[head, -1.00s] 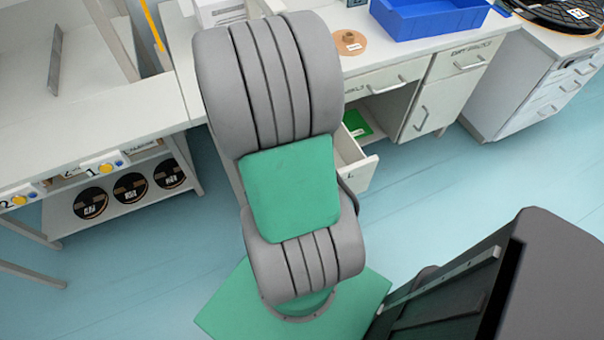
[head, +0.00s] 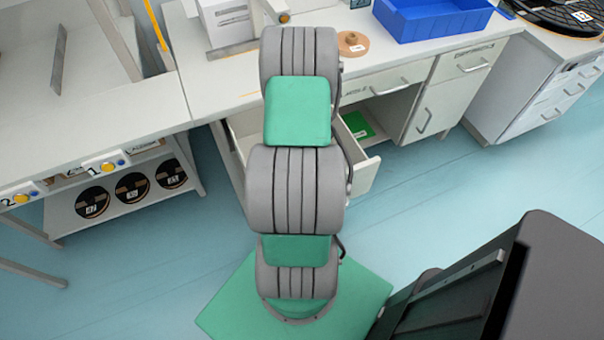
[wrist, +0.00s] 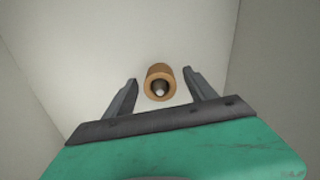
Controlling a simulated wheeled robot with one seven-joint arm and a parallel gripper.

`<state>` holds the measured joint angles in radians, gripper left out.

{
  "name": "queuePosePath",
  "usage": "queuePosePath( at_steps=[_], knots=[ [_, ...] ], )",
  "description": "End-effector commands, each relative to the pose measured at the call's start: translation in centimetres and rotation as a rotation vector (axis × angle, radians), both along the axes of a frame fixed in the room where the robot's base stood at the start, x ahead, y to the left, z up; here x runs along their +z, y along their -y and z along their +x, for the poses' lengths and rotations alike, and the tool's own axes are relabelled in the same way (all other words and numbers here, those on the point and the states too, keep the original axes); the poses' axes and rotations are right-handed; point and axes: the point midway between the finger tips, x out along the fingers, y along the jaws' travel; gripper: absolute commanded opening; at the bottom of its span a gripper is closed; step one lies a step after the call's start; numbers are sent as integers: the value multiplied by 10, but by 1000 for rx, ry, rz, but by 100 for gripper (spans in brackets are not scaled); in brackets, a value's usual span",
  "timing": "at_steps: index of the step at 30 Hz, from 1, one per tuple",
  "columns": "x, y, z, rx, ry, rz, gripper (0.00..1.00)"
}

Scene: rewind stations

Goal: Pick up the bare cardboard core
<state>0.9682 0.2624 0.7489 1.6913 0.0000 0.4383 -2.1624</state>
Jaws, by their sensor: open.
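A bare cardboard core (wrist: 160,71) shows in the wrist view as a short brown tube with a hollow centre and something pale inside the hole. It stands on a pale floor between light walls, seemingly inside the open drawer. My gripper (wrist: 157,88) is open, with one dark finger on each side of the core's near part. Gaps show between the fingers and the core, and I cannot tell the height between them. In the head view my arm hides the gripper and the core.
The open drawer (head: 362,172) juts from the bench. A green piece (head: 357,124) lies in the opening to its right. On the bench stand a blue bin (head: 432,22) and a brown disc with a hub (head: 353,44). A rack with several black reels (head: 93,202) is at left.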

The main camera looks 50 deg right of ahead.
Motion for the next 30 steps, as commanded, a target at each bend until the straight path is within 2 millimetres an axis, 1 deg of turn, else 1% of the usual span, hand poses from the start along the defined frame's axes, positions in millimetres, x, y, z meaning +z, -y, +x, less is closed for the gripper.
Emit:
queuePosePath(
  at_steps=[2,24,25,30],
  knots=[
    [0,0,0,0,0,0,63],
    [1,0,0,0,0,0,3],
    [1,0,0,0,0,0,0],
    [1,0,0,0,0,0,0]
  ],
)
